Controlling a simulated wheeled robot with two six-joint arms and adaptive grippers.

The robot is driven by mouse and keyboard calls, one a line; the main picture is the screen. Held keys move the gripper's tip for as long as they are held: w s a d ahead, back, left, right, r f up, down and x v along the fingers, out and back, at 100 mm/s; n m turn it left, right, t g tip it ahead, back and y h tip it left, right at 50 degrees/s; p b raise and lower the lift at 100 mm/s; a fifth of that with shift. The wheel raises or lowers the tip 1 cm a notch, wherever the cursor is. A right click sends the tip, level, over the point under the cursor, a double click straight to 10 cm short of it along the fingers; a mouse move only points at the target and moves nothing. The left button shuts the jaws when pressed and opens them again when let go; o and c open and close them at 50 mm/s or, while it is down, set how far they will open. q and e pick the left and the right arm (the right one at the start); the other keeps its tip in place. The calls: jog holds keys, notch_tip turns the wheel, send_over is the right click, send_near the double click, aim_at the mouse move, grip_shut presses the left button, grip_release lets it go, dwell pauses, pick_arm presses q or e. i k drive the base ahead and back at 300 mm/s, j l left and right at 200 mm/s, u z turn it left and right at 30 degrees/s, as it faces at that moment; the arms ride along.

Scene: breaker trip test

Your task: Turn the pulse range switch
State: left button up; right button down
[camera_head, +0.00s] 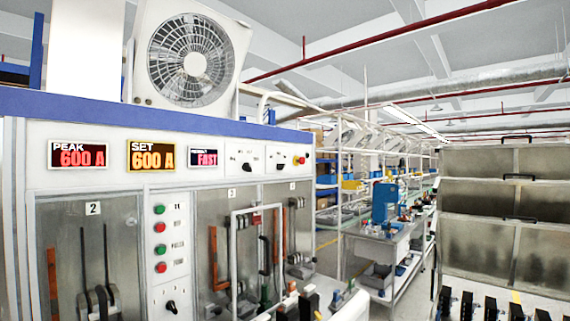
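The test cabinet fills the left side of the head view. Three small black rotary switches show on its front: one on a white plate (246,166), one on the plate to its right (281,166), and one low under the button column (171,307). Their labels are too small to read, so I cannot tell which is the pulse range switch. Neither gripper can be made out in this view. White and dark parts at the bottom centre are cut off and unclear.
The displays read PEAK 600 A (78,155), SET 600 A (152,156) and FAST (204,157). A red stop button (299,160) sits right of the switches. A white-framed door (235,260) stands at the cabinet front. A metal-panelled unit (480,240) stands at right.

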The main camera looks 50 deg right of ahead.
aim_at(247, 166)
jog(key=z, duration=1.2)
jog(key=u, duration=0.5)
jog(key=l+u, duration=0.8)
jog(key=l, duration=0.25)
jog(key=l+u, duration=0.35)
jog(key=l, duration=0.15)
jog(key=k, duration=0.05)
